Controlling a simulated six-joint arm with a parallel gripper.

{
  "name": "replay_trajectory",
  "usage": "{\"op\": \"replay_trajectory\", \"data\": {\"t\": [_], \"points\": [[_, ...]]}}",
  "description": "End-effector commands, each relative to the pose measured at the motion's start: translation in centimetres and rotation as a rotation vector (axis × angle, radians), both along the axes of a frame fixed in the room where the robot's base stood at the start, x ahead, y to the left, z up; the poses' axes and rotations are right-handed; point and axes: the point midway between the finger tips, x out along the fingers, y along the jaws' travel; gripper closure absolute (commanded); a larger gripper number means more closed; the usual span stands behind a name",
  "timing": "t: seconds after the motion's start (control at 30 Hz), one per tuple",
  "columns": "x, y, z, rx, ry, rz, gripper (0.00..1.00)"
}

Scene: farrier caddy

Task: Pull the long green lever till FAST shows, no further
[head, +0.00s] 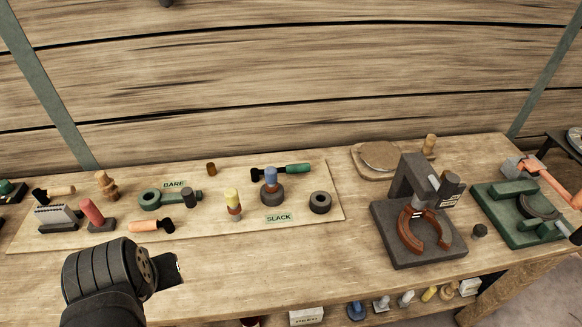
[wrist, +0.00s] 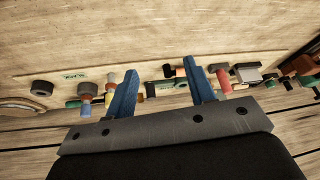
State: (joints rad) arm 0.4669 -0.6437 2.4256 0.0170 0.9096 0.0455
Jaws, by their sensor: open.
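A long green handle (head: 293,169) with a black end lies at the back of the pale board, behind a blue-topped peg (head: 270,178) on a dark ring. A green ring with a short green arm (head: 152,199) lies further left. I cannot tell for sure which is the lever. A plate reading SLACK (head: 278,218) is in front of the peg, and one reading BARE (head: 174,184) is behind the green ring. FAST is not readable anywhere. My gripper (head: 176,268) is at the front left, apart from these; its blue fingers (wrist: 163,86) are open and empty in the wrist view.
A red peg (head: 92,212), a yellow-topped peg (head: 233,203) and an orange-handled tool (head: 150,226) stand or lie nearby. A dark ring (head: 320,202) is at right. A grey press-like stand (head: 420,235) stands further right. The bench front is clear at centre.

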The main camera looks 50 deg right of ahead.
Motion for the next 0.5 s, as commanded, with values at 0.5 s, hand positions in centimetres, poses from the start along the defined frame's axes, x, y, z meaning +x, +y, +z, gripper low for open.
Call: {"op": "replay_trajectory", "data": {"t": [0.5], "points": [[7.4, -13.6, 8.0, 0.310, 0.035, -0.589, 0.51]]}}
